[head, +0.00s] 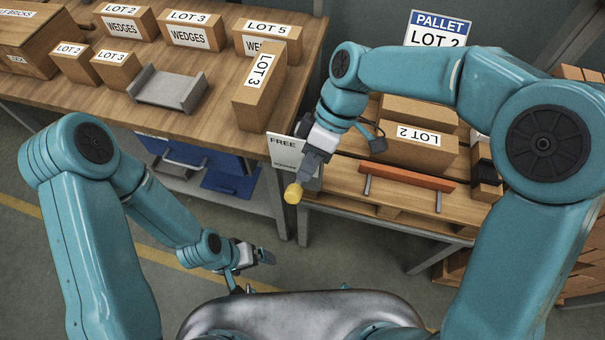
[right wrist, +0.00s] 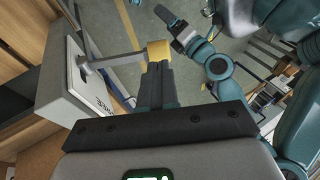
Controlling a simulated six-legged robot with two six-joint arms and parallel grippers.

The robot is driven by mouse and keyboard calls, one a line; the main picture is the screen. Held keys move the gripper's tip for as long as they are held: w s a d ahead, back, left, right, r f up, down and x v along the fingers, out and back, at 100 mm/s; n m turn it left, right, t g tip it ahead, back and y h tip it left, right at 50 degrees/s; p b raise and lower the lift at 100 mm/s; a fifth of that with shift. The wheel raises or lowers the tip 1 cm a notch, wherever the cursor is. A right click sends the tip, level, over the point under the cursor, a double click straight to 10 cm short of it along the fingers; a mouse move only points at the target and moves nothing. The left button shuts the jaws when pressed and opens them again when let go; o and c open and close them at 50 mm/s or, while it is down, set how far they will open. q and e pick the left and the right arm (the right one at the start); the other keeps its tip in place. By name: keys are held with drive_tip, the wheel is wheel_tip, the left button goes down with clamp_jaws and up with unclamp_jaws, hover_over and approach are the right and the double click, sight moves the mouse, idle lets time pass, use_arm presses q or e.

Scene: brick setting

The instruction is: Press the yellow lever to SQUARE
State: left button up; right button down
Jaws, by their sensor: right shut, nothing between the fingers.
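The yellow lever knob (head: 293,193) shows at the tip of my right gripper (head: 308,172), in front of a pale box (head: 285,150) marked FREE. In the right wrist view, the yellow knob (right wrist: 158,50) sits on the end of a grey rod (right wrist: 118,60) that comes out of the pale box (right wrist: 65,85). My right gripper (right wrist: 158,68) is shut and empty, with its fingertips at the knob; they look to be touching it.
A wooden bench (head: 210,120) at the left holds several LOT cartons and a grey channel piece (head: 168,88). At the right, a pallet (head: 400,205) carries cartons (head: 415,150) and an orange bar (head: 407,177). Open floor lies below the knob.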

sight(297, 189)
drive_tip(key=shift+x, duration=1.5)
drive_tip(key=s+a+f+n+t+h+b, duration=0.1)
drive_tip(key=s+f+t+b, duration=0.3)
drive_tip(key=b, duration=1.4)
wheel_tip(297, 189, down, 7)
drive_tip(key=t+h, duration=0.1)
drive_tip(key=t, duration=0.2)
drive_tip(key=shift+s+a+f+b, duration=0.1)
drive_tip(key=shift+f+b, duration=0.2)
drive_tip(key=shift+f, duration=0.05)
